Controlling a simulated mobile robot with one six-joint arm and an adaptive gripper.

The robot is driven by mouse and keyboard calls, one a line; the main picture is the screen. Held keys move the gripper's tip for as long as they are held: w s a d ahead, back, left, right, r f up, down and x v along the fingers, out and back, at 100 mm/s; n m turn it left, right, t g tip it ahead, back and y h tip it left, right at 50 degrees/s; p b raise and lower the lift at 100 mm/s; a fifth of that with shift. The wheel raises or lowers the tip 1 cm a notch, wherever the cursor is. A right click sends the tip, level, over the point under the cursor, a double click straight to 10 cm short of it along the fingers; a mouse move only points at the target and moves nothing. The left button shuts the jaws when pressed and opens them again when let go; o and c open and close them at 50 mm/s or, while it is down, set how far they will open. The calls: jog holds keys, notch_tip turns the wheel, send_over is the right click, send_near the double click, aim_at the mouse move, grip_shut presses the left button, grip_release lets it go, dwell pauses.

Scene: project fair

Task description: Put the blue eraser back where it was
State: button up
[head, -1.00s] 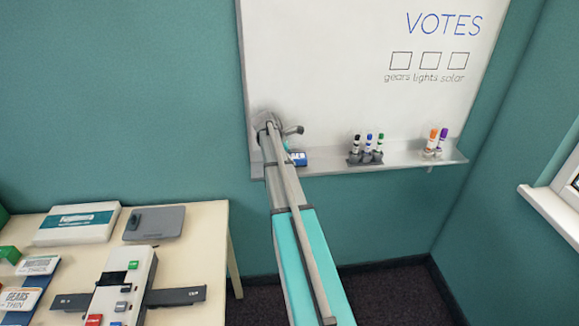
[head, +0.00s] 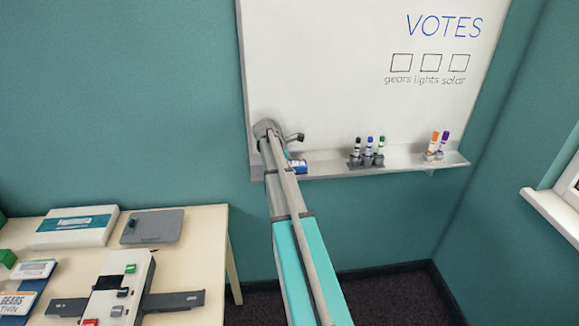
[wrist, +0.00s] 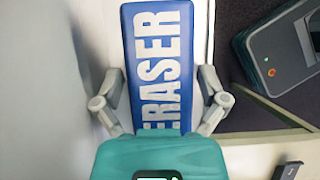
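The blue eraser (wrist: 160,60) with white lettering fills the upper middle of the wrist view, between the two grey fingers of my gripper (wrist: 161,82). In the head view a small part of the eraser (head: 299,166) shows right of my arm, at the left end of the whiteboard tray (head: 405,160). It is at tray level; I cannot tell if it rests on it. In the head view my gripper is mostly hidden behind my arm.
A cup holder with several markers (head: 368,158) stands mid-tray, and another with orange and purple markers (head: 435,152) near its right end. The tray between eraser and markers is clear. The whiteboard (head: 330,80) rises behind. A table (head: 190,250) with boxes and devices is at left.

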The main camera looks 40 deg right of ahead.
jog(key=shift+r, duration=0.1)
jog(key=p+v, duration=0.4)
jog(key=v, duration=0.1)
jog(key=shift+r+p, duration=0.1)
jog(key=shift+p, duration=0.25)
jog(key=p+v, duration=0.6)
jog(key=shift+a+r, duration=0.25)
jog(key=shift+r, duration=0.05)
jog(key=shift+w, duration=0.15)
dwell(0.7)
jog(key=s+a+m+t+y, duration=0.1)
jog(key=s+a+m, duration=0.3)
jog(key=a, duration=0.9)
jog(key=s+a+f+m+t+y, duration=0.1)
jog(key=s+a+m+y, duration=0.1)
jog(key=s+a, duration=0.7)
jog(key=s+a+f+m+t+y, duration=0.1)
jog(key=s+a+m, duration=0.4)
jog(key=a, duration=1.1)
jog(key=shift+s+a+f+m+y, duration=0.3)
jog(key=shift+s+a+y, duration=0.15)
jog(key=shift+s, duration=0.65)
